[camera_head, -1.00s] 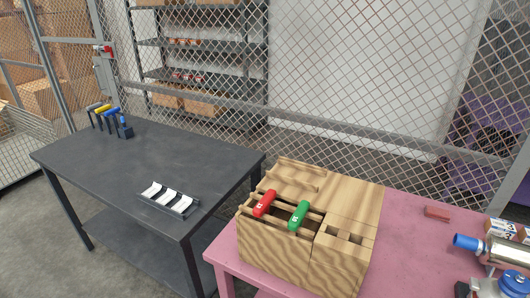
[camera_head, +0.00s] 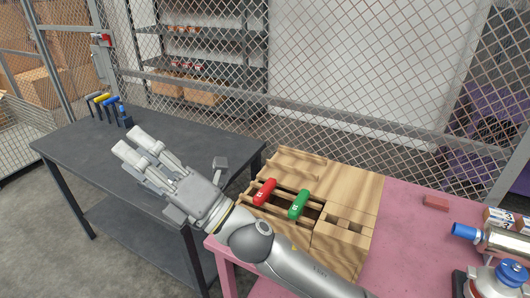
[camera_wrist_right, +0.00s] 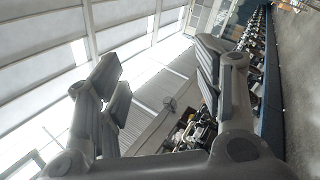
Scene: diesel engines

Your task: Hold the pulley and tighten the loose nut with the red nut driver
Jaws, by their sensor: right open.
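My right gripper (camera_head: 176,155) is open and empty, over the dark table and left of the wooden tool box. Its spread fingers also show in the wrist view (camera_wrist_right: 160,85), with nothing between them. The red nut driver (camera_head: 264,192) lies in the box's front rack, its red handle upward and tilted. It is just right of my right gripper's palm, apart from the fingers. A green-handled driver (camera_head: 299,204) lies beside it. The pulley and loose nut cannot be made out in either view. My left gripper is not in view.
The wooden box (camera_head: 350,190) stands on a pink table (camera_head: 410,215). Several tools (camera_head: 108,106) stand on the dark table (camera_head: 90,150). A mesh fence (camera_head: 350,90) stands behind.

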